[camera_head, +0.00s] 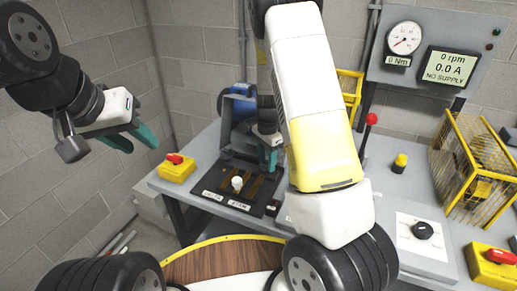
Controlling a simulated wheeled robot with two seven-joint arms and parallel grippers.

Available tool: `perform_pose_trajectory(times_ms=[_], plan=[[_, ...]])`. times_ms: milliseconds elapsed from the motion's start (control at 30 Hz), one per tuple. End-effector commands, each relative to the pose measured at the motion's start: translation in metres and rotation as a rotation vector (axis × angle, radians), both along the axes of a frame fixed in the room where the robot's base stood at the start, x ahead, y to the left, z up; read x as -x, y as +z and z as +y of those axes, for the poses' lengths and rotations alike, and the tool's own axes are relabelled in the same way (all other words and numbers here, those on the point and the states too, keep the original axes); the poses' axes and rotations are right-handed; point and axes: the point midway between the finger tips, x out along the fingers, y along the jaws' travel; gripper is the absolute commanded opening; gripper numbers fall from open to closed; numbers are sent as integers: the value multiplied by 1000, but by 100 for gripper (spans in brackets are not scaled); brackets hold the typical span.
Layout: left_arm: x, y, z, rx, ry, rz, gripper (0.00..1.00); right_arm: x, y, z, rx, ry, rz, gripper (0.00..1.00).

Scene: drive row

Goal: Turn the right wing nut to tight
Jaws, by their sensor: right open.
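A pale knob-like piece, perhaps a wing nut (237,183), stands on a black base plate (229,196) on the grey bench. White labels, too small to read, lie along the plate's front edge. I cannot make out a second wing nut; the right part of the plate is partly covered by my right gripper and arm. My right gripper (269,160) is open, its teal fingers pointing down over the right part of the plate; I cannot tell whether they touch anything. My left gripper (131,139) is open and empty in the air, left of the bench.
A blue motor (238,106) stands behind the plate. A yellow box with a red switch (176,168) is to its left. On the right are a red-topped lever (371,120), a yellow button (400,162), a dial panel (423,231), a yellow cage (479,170) and a gauge (404,38).

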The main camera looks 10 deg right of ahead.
Motion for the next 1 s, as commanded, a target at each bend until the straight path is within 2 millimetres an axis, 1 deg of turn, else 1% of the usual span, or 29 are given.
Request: perform_pose_trajectory(times_ms=[167,333,500,633,900,967,1000], plan=[[0,0,0,0,0,0,36,-1,23,1,0,3,-5,44],[0,0,0,0,0,0,36,-1,53,1,-1,1,-6,44],[0,0,0,0,0,0,36,-1,72,1,-1,0,-3,44],[0,0,0,0,0,0,36,0,77,0,0,0,-1,44],[0,0,0,0,0,0,36,0,77,0,-1,1,-2,44],[0,0,0,0,0,0,36,1,81,0,-9,10,-7,44],[0,0,0,0,0,0,36,3,87,1,-18,22,-14,44]])
